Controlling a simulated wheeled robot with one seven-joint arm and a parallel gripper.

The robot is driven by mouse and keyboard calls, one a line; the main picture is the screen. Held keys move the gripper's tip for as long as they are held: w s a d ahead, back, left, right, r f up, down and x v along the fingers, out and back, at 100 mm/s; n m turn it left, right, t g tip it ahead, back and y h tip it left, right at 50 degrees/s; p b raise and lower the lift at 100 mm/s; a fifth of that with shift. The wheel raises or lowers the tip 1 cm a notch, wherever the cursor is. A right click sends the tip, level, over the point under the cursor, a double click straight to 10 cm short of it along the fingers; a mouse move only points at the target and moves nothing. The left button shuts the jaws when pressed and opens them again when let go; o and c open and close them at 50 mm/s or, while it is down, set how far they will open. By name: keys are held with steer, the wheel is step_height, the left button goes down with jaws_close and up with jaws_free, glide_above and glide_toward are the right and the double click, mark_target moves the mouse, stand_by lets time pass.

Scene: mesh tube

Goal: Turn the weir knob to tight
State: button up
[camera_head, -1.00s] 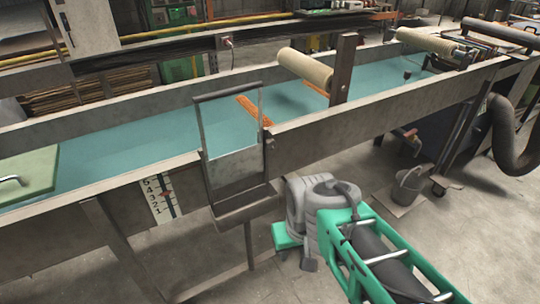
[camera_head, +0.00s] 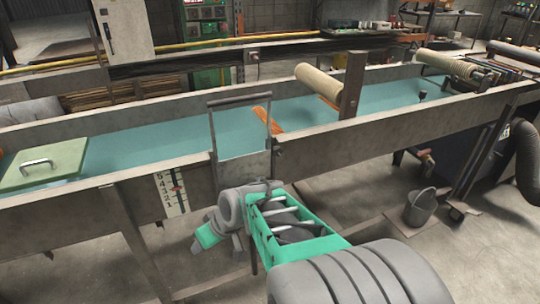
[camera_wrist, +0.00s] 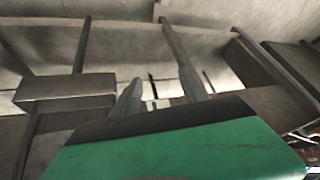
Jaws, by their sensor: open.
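The weir (camera_head: 242,164) is a grey metal gate with a tall handle frame, set upright across the trough. A small dark knob-like part (camera_head: 277,142) shows at the right edge of the weir, on the trough's near wall. It is too small to tell how it is turned. My gripper (camera_wrist: 160,85) shows in the wrist view with its two grey fingers apart and nothing between them. In the head view its green part (camera_head: 207,235) is low in front of the trough, below the weir, apart from the knob. My wrist hides part of the weir's lower end.
The long grey trough (camera_head: 350,129) holds blue-green liquid. A pale green lid (camera_head: 65,162) lies on its left end, and a numbered scale (camera_head: 172,193) hangs on its near wall. A bucket (camera_head: 420,207) is on the floor at right.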

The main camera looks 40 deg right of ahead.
steer(key=w+d+t, duration=0.3)
steer(key=w+d, duration=0.1)
steer(key=d, duration=0.2)
steer(key=m+t+h, duration=0.7)
steer(key=t, duration=0.1)
glide_toward(278, 152)
steer(key=w, duration=0.2)
steer(key=shift+t, duration=0.3)
steer(key=x, duration=0.2)
steer(key=p+x, duration=0.1)
steer(key=x, duration=0.4)
steer(key=shift+s+d+f+p, duration=0.1)
steer(key=shift+d+f+p, duration=0.25)
steer(key=shift+c, duration=0.5)
jaws_close()
